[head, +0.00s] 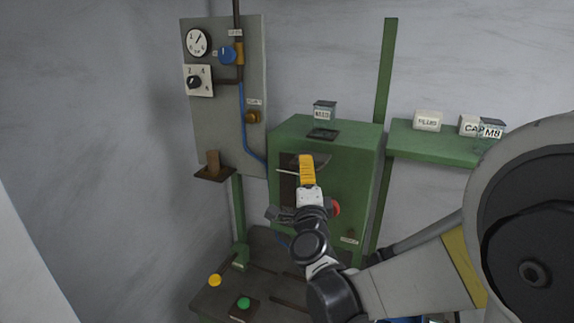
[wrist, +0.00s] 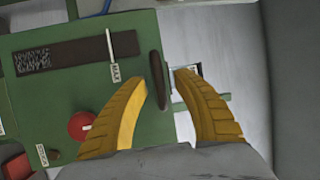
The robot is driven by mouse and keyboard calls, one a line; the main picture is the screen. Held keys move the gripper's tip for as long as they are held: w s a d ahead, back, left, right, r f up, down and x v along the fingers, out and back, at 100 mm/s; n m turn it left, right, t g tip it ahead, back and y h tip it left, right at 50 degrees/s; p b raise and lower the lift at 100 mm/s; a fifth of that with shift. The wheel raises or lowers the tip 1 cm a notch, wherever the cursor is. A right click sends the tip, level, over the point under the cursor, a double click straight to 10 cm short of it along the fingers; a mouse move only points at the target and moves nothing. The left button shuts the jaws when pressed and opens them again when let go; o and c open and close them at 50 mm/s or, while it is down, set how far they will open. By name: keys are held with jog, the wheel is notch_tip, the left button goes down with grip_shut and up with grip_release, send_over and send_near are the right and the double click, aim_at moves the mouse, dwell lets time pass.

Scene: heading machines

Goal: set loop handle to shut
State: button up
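My gripper (head: 306,160) is in front of the upper front face of the green machine (head: 355,160). In the wrist view its two yellow fingers (wrist: 158,80) are spread apart. A dark brown elongated handle-like part (wrist: 155,72) shows between the fingertips; I cannot tell whether they touch it. A wall panel (head: 225,130) at left carries a blue knob (head: 227,55), a black knob (head: 194,82) and a brass fitting (head: 253,117). The small labels are not readable enough to tell which part is the loop handle.
The machine has a red knob (wrist: 81,125) and a dark slot (wrist: 75,54) with a pale pointer (wrist: 111,46). A labelled jar (head: 324,114) stands on top. A green shelf (head: 430,142) with labelled boxes is at right. Yellow (head: 215,280) and green (head: 243,303) buttons sit below.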

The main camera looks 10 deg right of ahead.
aim_at(314, 157)
jog(key=shift+w, duration=0.35)
grip_shut()
jog(key=w+d+b, duration=0.1)
jog(key=w, duration=0.1)
jog(key=w+d+b, duration=0.1)
jog(key=w+d, duration=0.1)
jog(key=shift+w+d+f, duration=0.1)
jog(key=shift+w+d, duration=0.2)
jog(key=shift+w+d+r, duration=0.1)
jog(key=shift+w+r, duration=0.1)
grip_release()
jog(key=shift+w+d, duration=0.1)
